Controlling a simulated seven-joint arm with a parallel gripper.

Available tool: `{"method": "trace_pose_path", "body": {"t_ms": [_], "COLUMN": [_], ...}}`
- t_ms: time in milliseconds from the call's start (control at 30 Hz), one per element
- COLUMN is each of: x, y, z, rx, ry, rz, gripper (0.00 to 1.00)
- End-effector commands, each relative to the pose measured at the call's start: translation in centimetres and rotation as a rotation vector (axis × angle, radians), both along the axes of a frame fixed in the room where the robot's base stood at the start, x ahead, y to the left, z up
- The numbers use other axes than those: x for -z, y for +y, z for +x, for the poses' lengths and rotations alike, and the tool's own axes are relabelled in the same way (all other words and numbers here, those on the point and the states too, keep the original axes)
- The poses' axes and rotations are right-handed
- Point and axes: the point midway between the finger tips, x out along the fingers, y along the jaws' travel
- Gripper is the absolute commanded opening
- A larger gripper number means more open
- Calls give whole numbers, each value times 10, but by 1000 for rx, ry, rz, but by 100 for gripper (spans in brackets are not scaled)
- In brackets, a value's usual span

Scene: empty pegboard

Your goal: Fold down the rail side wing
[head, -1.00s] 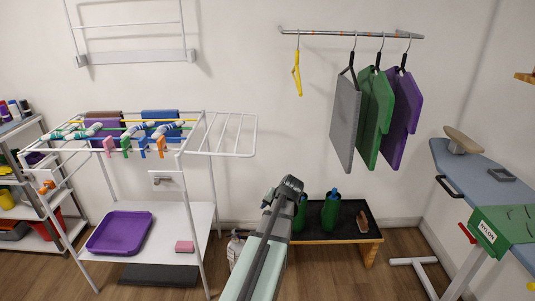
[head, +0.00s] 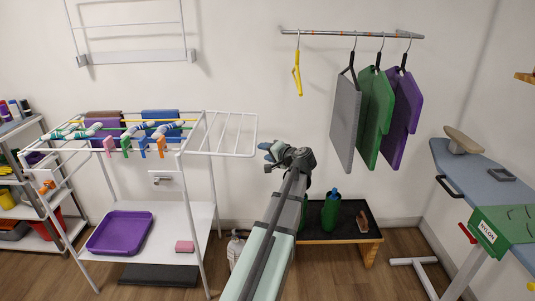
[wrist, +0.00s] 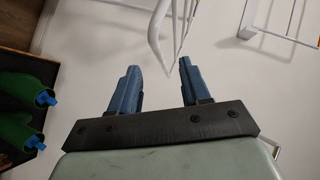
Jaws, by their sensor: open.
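The rail side wing (head: 229,134) is a white wire frame with several bars. It sticks out roughly level from the right side of the white drying rack (head: 184,185). My gripper (head: 268,151) is just right of the wing's outer edge in the head view. In the wrist view, the wing (wrist: 158,30) reaches down from the top, and its end lies in line with the gap between my blue fingers (wrist: 159,67). The fingers are apart with nothing held. Whether the rail is between the fingertips or just beyond them is hard to tell.
Socks and pegs hang on the rack; a purple tray (head: 120,232) sits on its lower shelf. A low black-topped bench (head: 350,225) with green bottles stands behind my arm. Hanging boards (head: 346,120) are at the right. The wall behind the wing is bare.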

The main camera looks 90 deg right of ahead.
Motion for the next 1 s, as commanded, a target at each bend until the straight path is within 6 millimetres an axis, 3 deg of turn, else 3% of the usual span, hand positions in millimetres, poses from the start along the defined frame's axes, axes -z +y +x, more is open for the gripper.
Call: {"method": "trace_pose_path", "body": {"t_ms": [700,1000], "x": [20,25], "y": [-50,-62], "z": [39,49], "rx": [-2,-1], "ry": [2,1], "rz": [2,2], "gripper": [47,47]}}
